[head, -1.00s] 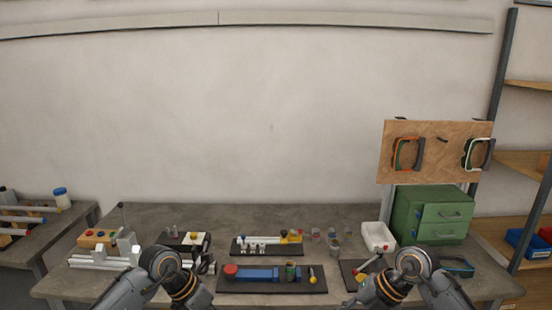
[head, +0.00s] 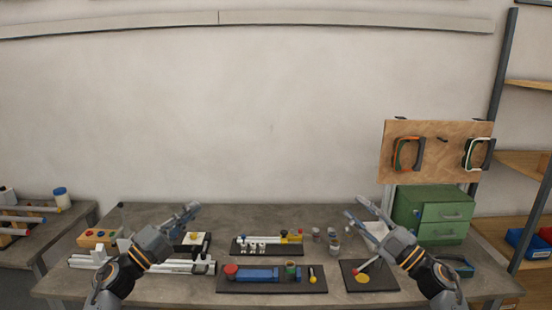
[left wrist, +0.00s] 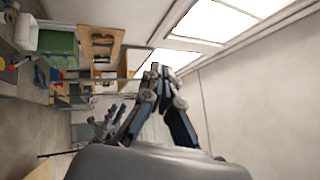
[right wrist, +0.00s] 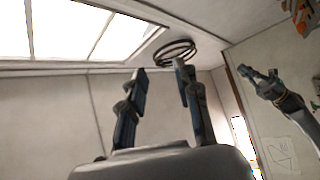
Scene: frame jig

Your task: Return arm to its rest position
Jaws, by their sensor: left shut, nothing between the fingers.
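My left gripper (head: 192,209) is raised over the left part of the workbench (head: 140,212), pointing up and to the right. In the left wrist view its fingers (left wrist: 160,75) are close together with nothing between them. My right gripper (head: 354,206) is raised over the right part of the bench, pointing up and to the left. In the right wrist view its fingers (right wrist: 160,72) stand apart with nothing between them. Both grippers are clear of the bench objects.
A black tray with a blue part (head: 258,274) lies front centre, with a smaller tray of white pieces (head: 252,248) behind. White-grey rails (head: 165,266) lie left. A black plate with a yellow disc (head: 362,279), a green drawer cabinet (head: 425,203) and a pegboard (head: 437,140) are right.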

